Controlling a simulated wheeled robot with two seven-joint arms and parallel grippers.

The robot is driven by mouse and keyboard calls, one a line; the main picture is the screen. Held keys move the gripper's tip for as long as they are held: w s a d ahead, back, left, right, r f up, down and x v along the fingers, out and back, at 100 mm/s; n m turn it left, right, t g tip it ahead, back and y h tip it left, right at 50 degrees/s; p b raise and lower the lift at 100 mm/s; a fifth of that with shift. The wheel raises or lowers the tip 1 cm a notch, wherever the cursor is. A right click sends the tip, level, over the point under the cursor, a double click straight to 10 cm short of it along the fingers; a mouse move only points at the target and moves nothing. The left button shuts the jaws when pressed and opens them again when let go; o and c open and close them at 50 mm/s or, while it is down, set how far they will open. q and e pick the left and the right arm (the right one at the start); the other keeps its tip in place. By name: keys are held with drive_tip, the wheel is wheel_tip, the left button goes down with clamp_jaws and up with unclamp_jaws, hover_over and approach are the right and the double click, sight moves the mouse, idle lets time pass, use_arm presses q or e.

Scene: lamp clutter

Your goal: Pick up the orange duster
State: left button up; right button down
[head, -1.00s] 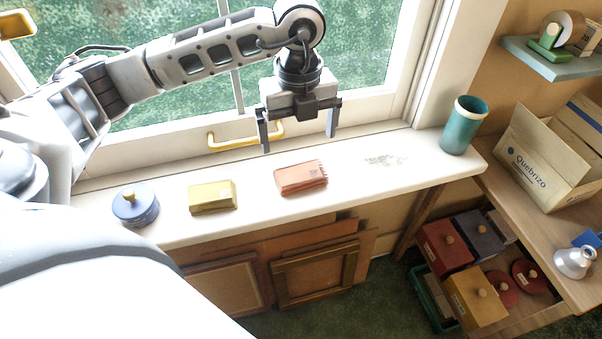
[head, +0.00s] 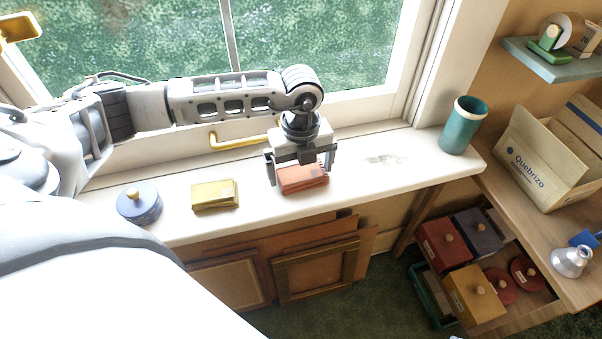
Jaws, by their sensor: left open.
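The orange duster (head: 303,181) lies flat on the white windowsill, a small orange block with a ridged right end. My left gripper (head: 300,178) is directly over it, pointing down and open. One finger is at the duster's left end and the other is near its right end. The gripper's body hides the duster's back edge, and I cannot tell whether the fingers touch it. My right gripper is not in view.
On the sill (head: 400,177), a yellow block (head: 214,195) and a blue round pot (head: 138,204) stand left of the duster. A teal cup (head: 462,127) stands at the right end. A yellow window handle (head: 238,141) is behind. The sill right of the duster is clear.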

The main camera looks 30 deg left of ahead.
sight(301, 172)
use_arm(q)
drive_tip(key=c, duration=0.7)
drive_tip(key=shift+r, duration=0.45)
wheel_tip(301, 172, up, 2)
drive_tip(key=shift+r+b, duration=0.2)
drive_tip(key=shift+b, duration=0.3)
drive_tip(key=s+d+r+b, duration=0.1)
drive_tip(key=s+d+r, duration=0.1)
drive_tip(key=s+r, duration=0.7)
drive_tip(key=s, duration=0.4)
drive_tip(key=shift+s+d+r, duration=0.35)
drive_tip(key=shift+s+r, duration=0.05)
drive_tip(key=shift+o, duration=0.4)
